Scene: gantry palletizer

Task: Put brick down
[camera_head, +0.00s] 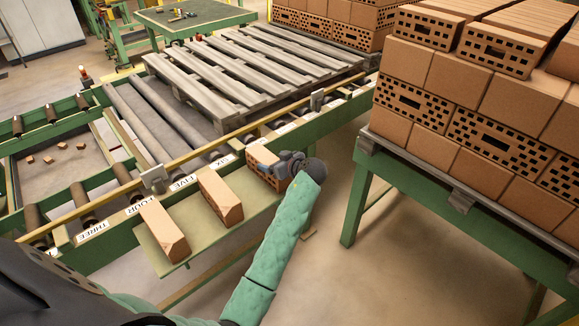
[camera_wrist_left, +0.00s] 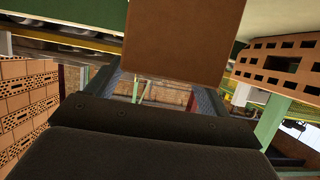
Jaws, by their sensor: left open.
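Three bricks lie on a narrow pale green shelf (camera_head: 197,231) along the conveyor's near side. One plain brick (camera_head: 163,232) is below the label FOUR, and another (camera_head: 220,199) is below FIVE. A brick with a holed face (camera_head: 264,175) is at the shelf's far end, near SIX. My left gripper (camera_head: 277,164) is at this end brick, partly covering it. Its jaws are open. In the left wrist view a plain brown brick face (camera_wrist_left: 185,40) fills the space at the fingertips, hiding part of them. I cannot tell whether the fingers touch it. My right gripper is not in view.
A tall brick stack stands on a green table (camera_head: 361,195) at right, close to my left arm. An empty wooden pallet (camera_head: 235,68) sits on the roller conveyor behind the shelf. A holed brick (camera_wrist_left: 280,65) shows at right in the wrist view. Open floor lies below the shelf.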

